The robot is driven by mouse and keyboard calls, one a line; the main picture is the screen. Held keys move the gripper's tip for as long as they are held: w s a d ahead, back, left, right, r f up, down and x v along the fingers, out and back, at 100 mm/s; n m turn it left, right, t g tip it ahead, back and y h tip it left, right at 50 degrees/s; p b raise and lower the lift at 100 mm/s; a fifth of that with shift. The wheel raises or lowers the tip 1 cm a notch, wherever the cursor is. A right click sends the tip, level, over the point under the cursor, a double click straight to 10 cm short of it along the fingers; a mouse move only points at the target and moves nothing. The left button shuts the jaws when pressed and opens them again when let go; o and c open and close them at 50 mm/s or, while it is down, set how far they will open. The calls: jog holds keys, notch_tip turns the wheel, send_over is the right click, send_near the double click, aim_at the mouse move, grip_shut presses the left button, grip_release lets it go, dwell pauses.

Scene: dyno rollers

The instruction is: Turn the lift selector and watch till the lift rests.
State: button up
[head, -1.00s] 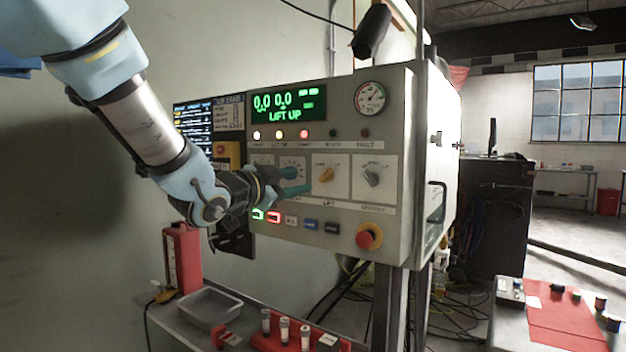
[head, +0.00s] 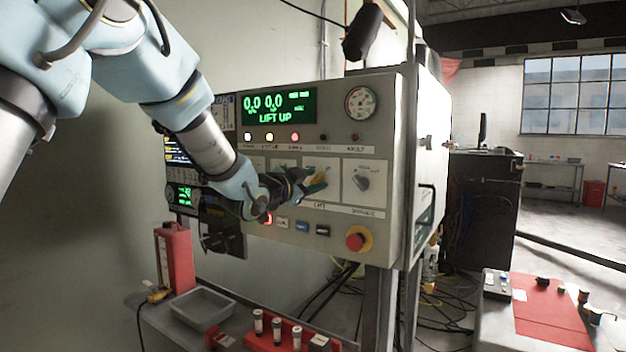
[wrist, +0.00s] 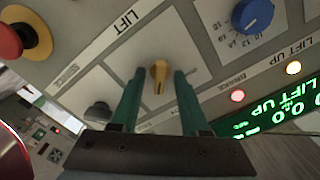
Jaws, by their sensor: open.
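The lift selector is a yellow knob (wrist: 160,76) on a light panel plate beside the printed word LIFT in the wrist view. My gripper (wrist: 157,82) is open, with one green finger on each side of the knob and a gap on both sides. In the head view my gripper (head: 318,180) is at the panel and largely covers the selector. The green display (head: 280,106) reads LIFT UP with zeros above it; part of it also shows in the wrist view (wrist: 270,115). The lift itself cannot be made out.
A red emergency button (head: 357,239) sits low on the control cabinet. A grey knob (head: 362,182) is right of my gripper, and a blue dial (wrist: 252,15) is near it in the wrist view. A grey tray (head: 203,308) and red rack stand on the bench below.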

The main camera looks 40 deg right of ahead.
grip_shut()
